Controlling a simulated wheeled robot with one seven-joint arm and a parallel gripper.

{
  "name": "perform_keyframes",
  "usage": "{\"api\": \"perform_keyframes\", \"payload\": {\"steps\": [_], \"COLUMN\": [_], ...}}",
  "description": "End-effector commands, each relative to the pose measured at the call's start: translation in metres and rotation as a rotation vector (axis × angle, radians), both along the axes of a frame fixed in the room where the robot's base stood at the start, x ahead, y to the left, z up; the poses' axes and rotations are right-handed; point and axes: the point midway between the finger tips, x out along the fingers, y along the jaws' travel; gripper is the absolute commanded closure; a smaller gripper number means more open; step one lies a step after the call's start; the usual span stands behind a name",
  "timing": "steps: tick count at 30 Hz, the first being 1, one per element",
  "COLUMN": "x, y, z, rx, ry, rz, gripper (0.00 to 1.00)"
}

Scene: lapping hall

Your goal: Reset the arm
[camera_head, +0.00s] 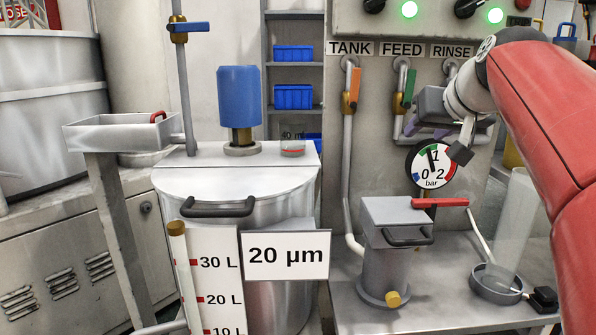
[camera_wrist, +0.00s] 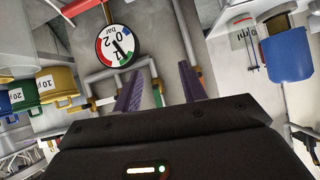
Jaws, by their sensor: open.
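My red arm comes in from the right in the camera_head view. My gripper (camera_head: 425,128) is in front of the panel with the TANK, FEED and RINSE labels, above and close to the round pressure gauge (camera_head: 432,166). In the wrist view my gripper (camera_wrist: 160,88) shows two purple fingers spread apart, with nothing between them. The gauge also shows there (camera_wrist: 118,46), beyond the fingers at upper left. The gripper is open and empty.
A large steel tank (camera_head: 180,195) with a blue motor (camera_head: 239,96) stands left. A grey pot with a red-handled lid (camera_head: 400,215) and a clear cylinder (camera_head: 514,220) stand on the bench below the gripper. Orange (camera_head: 355,85) and green (camera_head: 409,86) valve levers are close by.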

Motion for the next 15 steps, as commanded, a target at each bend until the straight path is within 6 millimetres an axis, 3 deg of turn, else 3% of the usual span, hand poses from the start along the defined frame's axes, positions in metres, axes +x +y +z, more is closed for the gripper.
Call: {"api": "perform_keyframes", "payload": {"steps": [5,9,15], "x": [-0.048,-0.108,-0.192], "y": [0.033,0.057,0.072], "z": [-0.061,-0.134,-0.239], "rx": [-0.007,-0.023,-0.058], "ry": [0.118,0.239,0.389], "rz": [-0.002,-0.005,0.003], "gripper": [0.58,0.58,0.58]}}
